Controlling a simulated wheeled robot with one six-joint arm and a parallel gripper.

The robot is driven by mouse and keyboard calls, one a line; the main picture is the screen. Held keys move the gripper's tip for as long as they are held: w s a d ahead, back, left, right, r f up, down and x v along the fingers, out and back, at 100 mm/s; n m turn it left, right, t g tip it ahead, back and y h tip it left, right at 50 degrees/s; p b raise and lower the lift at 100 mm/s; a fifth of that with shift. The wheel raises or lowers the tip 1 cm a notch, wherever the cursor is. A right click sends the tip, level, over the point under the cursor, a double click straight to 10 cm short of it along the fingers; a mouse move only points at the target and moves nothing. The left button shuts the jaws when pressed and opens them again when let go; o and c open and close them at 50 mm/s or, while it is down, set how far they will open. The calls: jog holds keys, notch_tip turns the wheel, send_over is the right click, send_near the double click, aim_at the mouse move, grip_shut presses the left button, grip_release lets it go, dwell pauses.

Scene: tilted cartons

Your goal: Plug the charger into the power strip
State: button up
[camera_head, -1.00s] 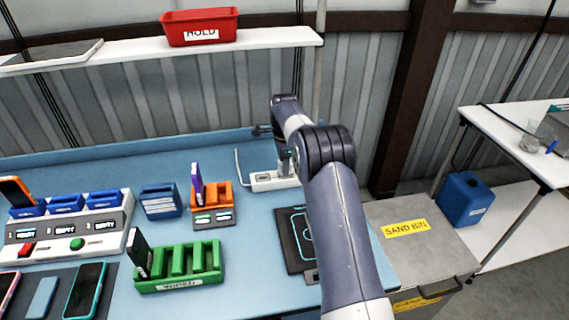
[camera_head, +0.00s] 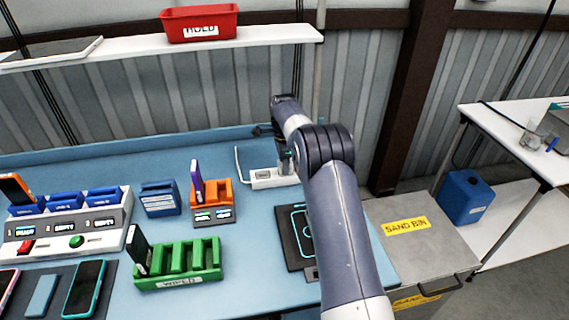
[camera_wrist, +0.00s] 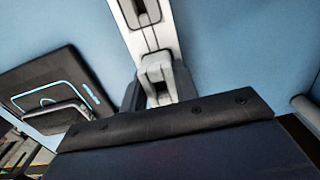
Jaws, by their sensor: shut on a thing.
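The white power strip (camera_head: 268,179) lies on the blue bench under my arm, its right part behind the arm. In the wrist view the strip (camera_wrist: 150,32) runs down from the top edge, with grey socket recesses. My gripper (camera_wrist: 158,90) is shut on the pale charger (camera_wrist: 157,70), which is at the lower visible end of the strip. I cannot tell whether its prongs are in a socket. In the head view my gripper (camera_head: 286,163) is low over the strip, and the charger is mostly hidden there.
A black charging pad (camera_head: 294,240) lies in front of the strip. An orange holder (camera_head: 220,190) and a green rack (camera_head: 180,266) stand to the left. A white cable (camera_head: 238,162) rises at the strip's left end. The sand bin (camera_head: 408,248) is at the right.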

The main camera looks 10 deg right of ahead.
jog(key=o, duration=1.1)
jog(key=shift+c, duration=0.2)
notch_tip(320, 180, up, 11)
jog(key=shift+b, duration=0.35)
jog(key=shift+f, duration=0.15)
notch_tip(320, 180, down, 11)
jog(key=shift+r+p, duration=0.15)
jog(key=shift+p, duration=0.3)
jog(key=shift+r, duration=0.3)
